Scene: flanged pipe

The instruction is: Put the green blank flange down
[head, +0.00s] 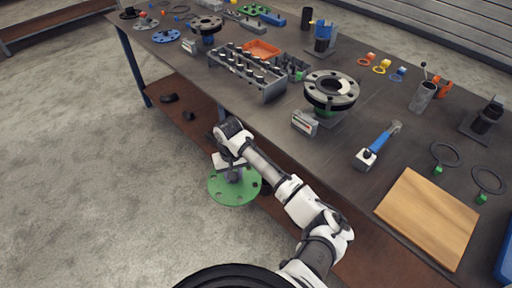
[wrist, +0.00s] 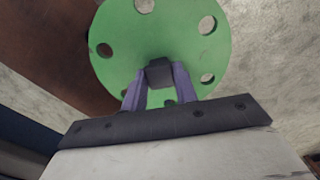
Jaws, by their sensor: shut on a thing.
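The green blank flange (head: 233,190) is a round disc with several bolt holes around its rim. In the head view it hangs beside the front edge of the workbench, lower than the bench top and in front of the brown lower shelf. My gripper (head: 233,174) is above it, shut on it. In the wrist view the flange (wrist: 160,40) fills the upper middle, and the fingers of my gripper (wrist: 160,85) are closed on a dark block at its centre. The flange touches nothing else that I can see.
The workbench (head: 350,180) holds a bolt rack (head: 250,72), a flanged pipe piece (head: 331,90), a blue-handled tool (head: 378,145) and a wooden board (head: 428,217). The bench's front strip beside the rack is mostly clear.

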